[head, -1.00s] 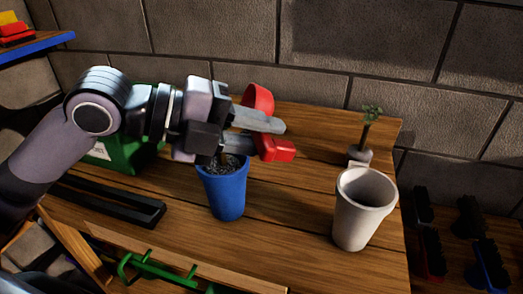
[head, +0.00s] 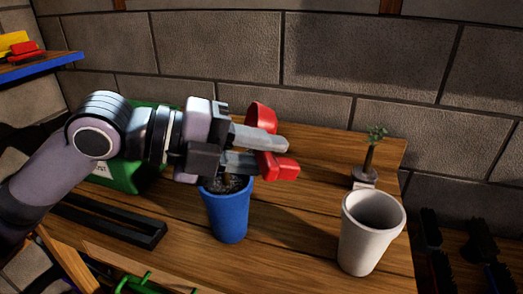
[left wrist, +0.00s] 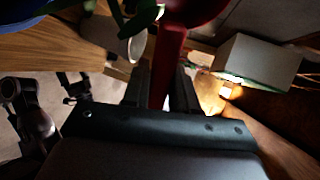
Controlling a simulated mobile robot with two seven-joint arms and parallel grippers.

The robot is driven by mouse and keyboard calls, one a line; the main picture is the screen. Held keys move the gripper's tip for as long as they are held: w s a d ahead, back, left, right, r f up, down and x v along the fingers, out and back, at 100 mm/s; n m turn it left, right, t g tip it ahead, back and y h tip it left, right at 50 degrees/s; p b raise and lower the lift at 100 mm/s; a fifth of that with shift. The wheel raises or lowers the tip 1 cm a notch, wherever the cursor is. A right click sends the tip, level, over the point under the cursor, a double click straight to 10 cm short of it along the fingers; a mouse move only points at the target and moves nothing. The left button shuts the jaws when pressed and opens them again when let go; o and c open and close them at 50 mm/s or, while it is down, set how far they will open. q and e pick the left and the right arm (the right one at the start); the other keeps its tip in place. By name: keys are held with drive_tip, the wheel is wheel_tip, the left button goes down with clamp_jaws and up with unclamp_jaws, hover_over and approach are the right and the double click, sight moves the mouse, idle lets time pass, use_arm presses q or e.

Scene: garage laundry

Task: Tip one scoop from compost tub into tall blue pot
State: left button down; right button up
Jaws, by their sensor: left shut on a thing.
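My left gripper (head: 262,150) is shut on a red scoop (head: 260,116), just above and to the right of the tall blue pot's rim. The scoop's red parts show above and right of the fingers. In the left wrist view its red handle (left wrist: 169,65) runs between the fingers. The inside of its bowl is hidden. The tall blue pot (head: 228,218) stands upright on the bench, with dark crumbly material visible inside. A green tub (head: 128,178), perhaps the compost tub, is partly behind my arm; its contents are hidden. What seems to be my right gripper (left wrist: 75,90) is small and dark.
A white pot (head: 366,242) stands upright to the right on the wooden bench (head: 290,232). A seedling in a small pot (head: 365,178) stands behind it. A black tray-like frame (head: 110,222) lies at left. A brick wall backs the bench. Bare wood lies between the pots.

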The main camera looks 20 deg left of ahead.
use_arm(q)
drive_tip(key=shift+r+p, duration=0.5)
wheel_tip(320, 180, up, 4)
drive_tip(key=p, duration=0.3)
drive_tip(key=shift+f+p, duration=0.2)
drive_tip(key=shift+p, duration=0.1)
drive_tip(key=shift+r+p, duration=0.8)
drive_tip(key=shift+p, duration=0.05)
drive_tip(key=shift+f, duration=0.1)
use_arm(e)
drive_tip(key=r, duration=0.1)
drive_tip(key=d+r, duration=0.1)
drive_tip(key=s+r, duration=0.1)
drive_tip(key=shift+d+r, duration=0.15)
drive_tip(key=shift+r, duration=0.05)
use_arm(q)
drive_tip(key=shift+a, duration=0.1)
